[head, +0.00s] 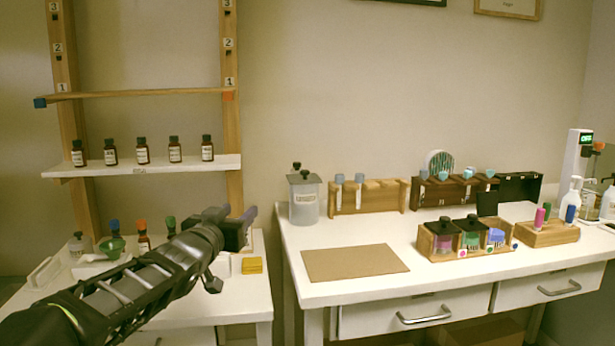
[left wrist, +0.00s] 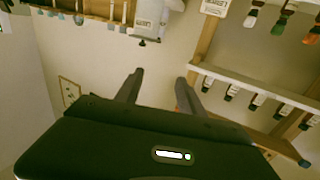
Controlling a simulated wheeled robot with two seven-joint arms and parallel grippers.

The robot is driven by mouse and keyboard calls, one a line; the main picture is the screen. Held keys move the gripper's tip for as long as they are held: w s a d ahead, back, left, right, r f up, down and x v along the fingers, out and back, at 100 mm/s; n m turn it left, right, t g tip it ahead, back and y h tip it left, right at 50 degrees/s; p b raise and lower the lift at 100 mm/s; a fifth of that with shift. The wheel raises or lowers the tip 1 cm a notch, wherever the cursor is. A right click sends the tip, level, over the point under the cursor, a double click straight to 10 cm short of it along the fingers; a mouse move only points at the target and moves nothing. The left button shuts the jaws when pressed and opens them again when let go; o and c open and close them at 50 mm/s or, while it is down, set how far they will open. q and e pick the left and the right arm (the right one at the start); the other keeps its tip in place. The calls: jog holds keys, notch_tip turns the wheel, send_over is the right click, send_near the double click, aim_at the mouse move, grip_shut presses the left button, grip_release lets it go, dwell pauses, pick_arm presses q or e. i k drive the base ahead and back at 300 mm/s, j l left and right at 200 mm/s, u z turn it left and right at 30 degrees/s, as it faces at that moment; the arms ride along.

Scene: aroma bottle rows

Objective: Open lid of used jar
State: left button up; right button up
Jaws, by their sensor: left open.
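A translucent grey jar (head: 303,205) with a pale label stands upright at the left end of the right-hand table; it appears to be the used jar, though I cannot read its label. Its dark lid (head: 304,179) with a small knob sits on top. The jar shows upside down at the top of the left wrist view (left wrist: 151,14), with the lid's knob (left wrist: 142,42) pointing down. My left gripper (head: 235,214) is open and empty, to the left of the jar and apart from it. Its two fingers also show in the left wrist view (left wrist: 160,78). My right gripper is not in view.
A brown mat (head: 355,262) lies in front of the jar, and a wooden rack (head: 367,198) stands to its right. A wooden box (head: 468,252) holds small dark-lidded jars. The left shelf (head: 140,167) carries several brown bottles. The wall area above the jar is clear.

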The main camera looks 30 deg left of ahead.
aim_at(305, 177)
jog(key=i, duration=0.9)
